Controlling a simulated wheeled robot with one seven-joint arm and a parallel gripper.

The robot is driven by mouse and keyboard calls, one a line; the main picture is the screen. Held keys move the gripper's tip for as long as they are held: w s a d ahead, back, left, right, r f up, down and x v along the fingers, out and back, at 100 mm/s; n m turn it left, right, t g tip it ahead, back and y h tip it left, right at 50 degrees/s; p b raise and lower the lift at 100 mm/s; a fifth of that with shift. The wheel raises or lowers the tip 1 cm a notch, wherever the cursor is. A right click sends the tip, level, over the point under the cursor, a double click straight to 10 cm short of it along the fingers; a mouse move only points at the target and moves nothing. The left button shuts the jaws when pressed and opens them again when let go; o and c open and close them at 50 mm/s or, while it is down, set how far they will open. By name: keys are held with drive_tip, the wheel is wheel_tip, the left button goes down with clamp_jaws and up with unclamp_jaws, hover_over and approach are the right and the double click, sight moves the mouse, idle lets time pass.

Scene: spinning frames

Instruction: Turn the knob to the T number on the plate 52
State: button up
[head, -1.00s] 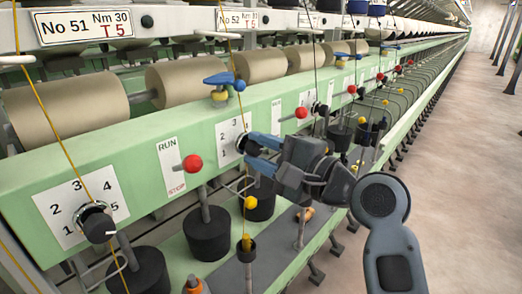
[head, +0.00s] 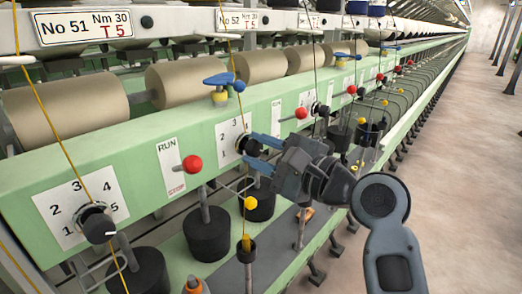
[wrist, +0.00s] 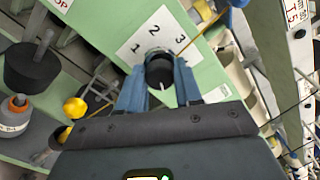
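Plate No 52 (head: 238,20) hangs at the top of the head view; its T number is hidden there. Below it, a white dial (head: 228,131) sits on the green rail, with 1, 2 and 3 readable in the wrist view. Its black knob (wrist: 160,72) has a pale mark pointing toward the bottom of the wrist picture; the knob also shows in the head view (head: 243,145). My gripper (wrist: 158,80) is open, with a blue finger on either side of the knob. I cannot tell whether they touch it. The rest of the dial is hidden.
Plate No 51 (head: 83,26) reads T 5, above another dial knob (head: 97,225). A plate corner (wrist: 297,14) in the wrist view shows T 5. The floor at right is clear.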

drive_tip(key=o, duration=0.4)
drive_tip(key=shift+o, duration=0.2)
drive_tip(key=shift+d, duration=0.1)
drive_tip(key=b+v, duration=0.1)
drive_tip(key=v, duration=0.6)
drive_tip(key=shift+s+d+b, duration=0.25)
drive_tip(key=shift+d+b, duration=0.05)
